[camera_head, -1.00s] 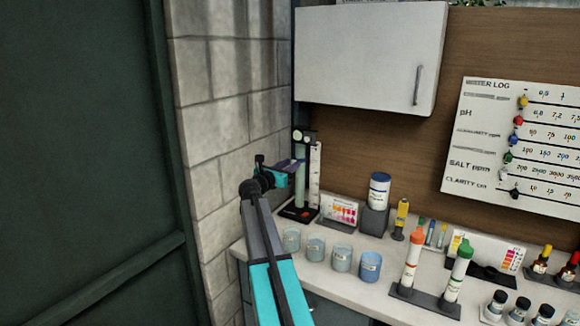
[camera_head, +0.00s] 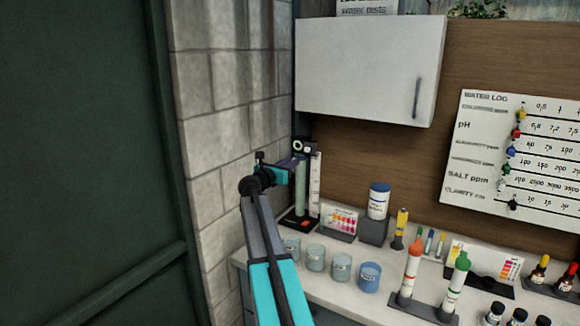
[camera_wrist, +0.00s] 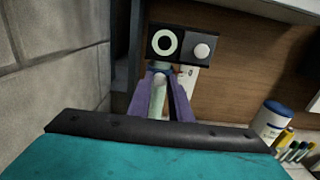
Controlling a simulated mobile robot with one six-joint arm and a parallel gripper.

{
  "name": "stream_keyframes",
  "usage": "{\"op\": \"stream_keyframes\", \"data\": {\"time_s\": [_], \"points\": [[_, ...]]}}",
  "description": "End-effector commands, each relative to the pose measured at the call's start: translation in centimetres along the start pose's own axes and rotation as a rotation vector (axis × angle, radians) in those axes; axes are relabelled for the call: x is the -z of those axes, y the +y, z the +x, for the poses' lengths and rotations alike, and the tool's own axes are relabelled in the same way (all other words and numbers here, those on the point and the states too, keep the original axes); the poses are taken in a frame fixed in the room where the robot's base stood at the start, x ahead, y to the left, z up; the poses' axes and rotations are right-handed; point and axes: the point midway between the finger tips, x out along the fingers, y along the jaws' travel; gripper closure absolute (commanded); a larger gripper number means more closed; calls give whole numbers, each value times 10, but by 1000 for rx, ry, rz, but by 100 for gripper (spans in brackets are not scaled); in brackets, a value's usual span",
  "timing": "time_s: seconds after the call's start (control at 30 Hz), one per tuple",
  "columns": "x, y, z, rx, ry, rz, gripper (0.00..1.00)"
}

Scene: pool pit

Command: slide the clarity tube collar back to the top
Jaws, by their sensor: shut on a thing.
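The clarity tube (camera_head: 301,192) is a pale green upright cylinder on a black base, with a black top block (camera_head: 303,147) above it and a white scale strip beside it. My gripper (camera_head: 297,164) reaches it from the left, high on the tube just below the top block. In the wrist view, my purple fingers (camera_wrist: 160,88) are shut from both sides on the dark bluish collar (camera_wrist: 159,70), which they partly hide. The top block (camera_wrist: 182,47), with a pale ring and a round white knob, sits just above the collar. The tube (camera_wrist: 157,105) continues down between the fingers.
Blue-tinted cups (camera_head: 315,257) stand on the counter in front of the tube. A colour chart (camera_head: 341,219) and a blue-lidded jar (camera_head: 379,201) are to its right. A white cabinet (camera_head: 368,65) hangs above. A block wall (camera_head: 225,130) is close on the left.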

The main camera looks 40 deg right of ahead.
Motion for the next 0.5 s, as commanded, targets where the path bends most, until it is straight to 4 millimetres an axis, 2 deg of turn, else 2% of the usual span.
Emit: {"op": "stream_keyframes", "data": {"time_s": [0.03,0.3,0.33,0.4,0.5], "points": [[-5,0,0,-1,-6,-1,100],[-7,1,0,-3,-9,-2,100],[-8,1,0,-3,-9,-2,77],[-7,1,0,-3,-9,-1,65],[-6,1,0,-2,-7,-1,64]]}}
